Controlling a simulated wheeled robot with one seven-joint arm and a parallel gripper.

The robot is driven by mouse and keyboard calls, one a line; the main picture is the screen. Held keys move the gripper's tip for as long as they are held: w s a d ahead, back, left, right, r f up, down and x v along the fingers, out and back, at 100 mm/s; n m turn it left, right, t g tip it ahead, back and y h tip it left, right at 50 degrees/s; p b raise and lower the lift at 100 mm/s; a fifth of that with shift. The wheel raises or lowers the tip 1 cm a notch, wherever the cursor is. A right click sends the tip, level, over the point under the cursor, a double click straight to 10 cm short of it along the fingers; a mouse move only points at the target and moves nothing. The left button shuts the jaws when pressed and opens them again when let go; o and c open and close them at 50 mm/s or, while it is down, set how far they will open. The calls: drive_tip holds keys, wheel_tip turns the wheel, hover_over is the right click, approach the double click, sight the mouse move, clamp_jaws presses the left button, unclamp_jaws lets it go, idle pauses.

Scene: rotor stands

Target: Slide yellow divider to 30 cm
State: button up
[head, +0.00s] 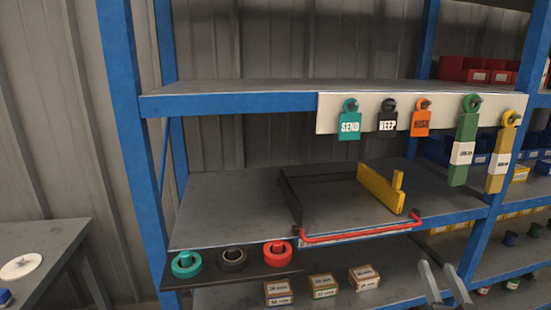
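The yellow divider (378,189) is a low wall with a raised upright tab near its front end. It stands across a dark, shallow drawer or tray (290,198) on the middle shelf, toward the tray's right side. A red bar handle (360,232) runs along the tray's front edge. A pale strip shows under the handle, but its markings are too small to read. My gripper (436,265) is at the lower right, below and in front of the tray. Its two grey fingers are apart with nothing seen between them, and it is clear of the divider.
Tags and straps hang from a white board (367,108) above the tray. Teal, black and red rings (278,254) lie on a ledge at front left. Small boxes (324,286) sit on the lower shelf. A blue post (138,150) stands left. The shelf left of the tray is bare.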

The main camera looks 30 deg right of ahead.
drive_tip(key=s+a+f+n+y+p, duration=0.1)
drive_tip(key=s+a+f+n+y, duration=0.1)
drive_tip(key=s+a, duration=0.5)
drive_tip(key=s+a+f+n+g+y+p, duration=0.1)
drive_tip(key=s+a+n+y, duration=0.3)
drive_tip(key=a, duration=0.9)
drive_tip(key=s+a+f+n+y+p, duration=0.2)
drive_tip(key=s+a+y, duration=0.3)
drive_tip(key=s+a, duration=0.5)
drive_tip(key=shift+s+f+n+g, duration=0.3)
drive_tip(key=shift+f+n, duration=0.1)
drive_tip(key=shift+f, duration=0.4)
